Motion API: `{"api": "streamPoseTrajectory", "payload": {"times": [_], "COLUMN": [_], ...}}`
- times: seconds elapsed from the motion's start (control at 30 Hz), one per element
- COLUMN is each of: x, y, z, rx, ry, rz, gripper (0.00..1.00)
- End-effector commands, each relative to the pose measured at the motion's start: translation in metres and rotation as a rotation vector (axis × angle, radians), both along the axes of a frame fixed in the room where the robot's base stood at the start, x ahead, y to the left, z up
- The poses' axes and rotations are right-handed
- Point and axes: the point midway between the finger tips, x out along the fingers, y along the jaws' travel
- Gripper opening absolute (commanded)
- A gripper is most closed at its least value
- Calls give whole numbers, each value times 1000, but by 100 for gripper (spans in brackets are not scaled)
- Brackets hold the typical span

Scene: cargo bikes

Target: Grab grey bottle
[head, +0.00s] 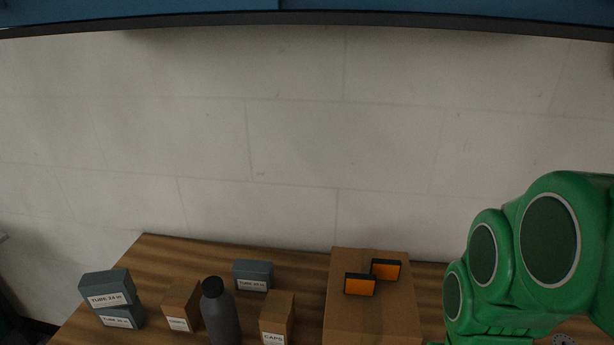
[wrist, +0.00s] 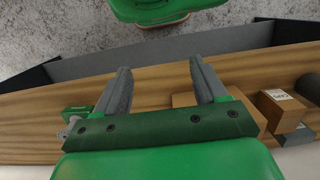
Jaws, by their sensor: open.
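The grey bottle (head: 220,315) with a black cap stands upright on the wooden table in the head view, between small cardboard boxes. In the wrist view a dark rounded thing at the right edge (wrist: 309,88) looks like the bottle, cut off by the frame. My gripper (wrist: 158,78) is open with nothing between its two grey fingers. It points over the table, well to the side of the bottle. In the head view my green arm is at the right and the fingers are not visible.
Close to the bottle stand a cardboard box (head: 181,305) on its left, a caps box (head: 277,318) on its right and a grey tube box (head: 253,275) behind. Stacked tube boxes (head: 110,290) stand further left. A large carton (head: 396,318) with two orange-faced items stands right.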

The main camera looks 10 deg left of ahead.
Motion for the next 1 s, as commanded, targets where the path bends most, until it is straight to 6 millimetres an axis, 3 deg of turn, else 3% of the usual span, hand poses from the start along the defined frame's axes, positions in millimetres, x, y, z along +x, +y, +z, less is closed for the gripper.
{"api": "streamPoseTrajectory", "payload": {"times": [0.17, 0.5, 0.7, 1.0], "x": [10, 56, 89, 148], "y": [32, 174, 243, 314], "z": [-6, -6, 6, 16], "rx": [86, 452, 614, 736], "ry": [16, 159, 319, 610], "rz": [-58, -439, -731, -1203], "gripper": [72, 72, 72, 72]}}
